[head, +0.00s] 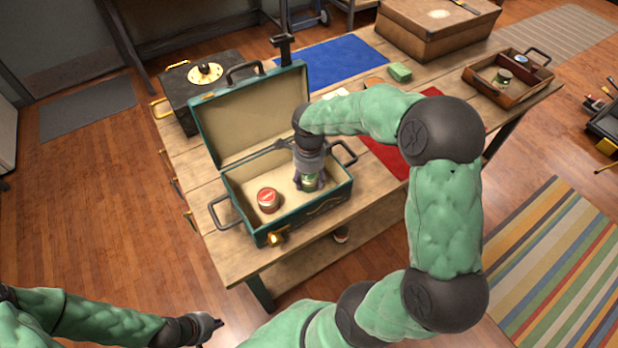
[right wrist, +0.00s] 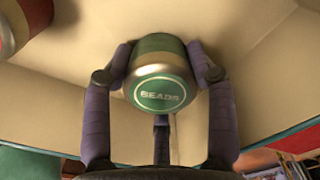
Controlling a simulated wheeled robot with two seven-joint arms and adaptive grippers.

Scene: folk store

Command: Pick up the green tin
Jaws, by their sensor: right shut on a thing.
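The green tin (right wrist: 160,88) has a gold rim and a green lid lettered "BEADS". My right gripper (head: 309,183) reaches down into the open teal case (head: 262,236) and is shut around the tin, which shows between its fingers in the head view (head: 309,181). In the right wrist view the fingers of my right gripper (right wrist: 163,80) press on both sides of the tin. I cannot tell whether the tin touches the case floor. My left gripper (head: 212,325) is low at the bottom left, away from the table; its jaw opening is too small to tell.
A red-lidded tin (head: 268,199) stands in the case, left of the green tin. The case's raised lid (head: 250,115) stands behind. A black box (head: 205,85), green block (head: 400,72), brown case (head: 437,28) and wooden tray (head: 490,85) are on the table.

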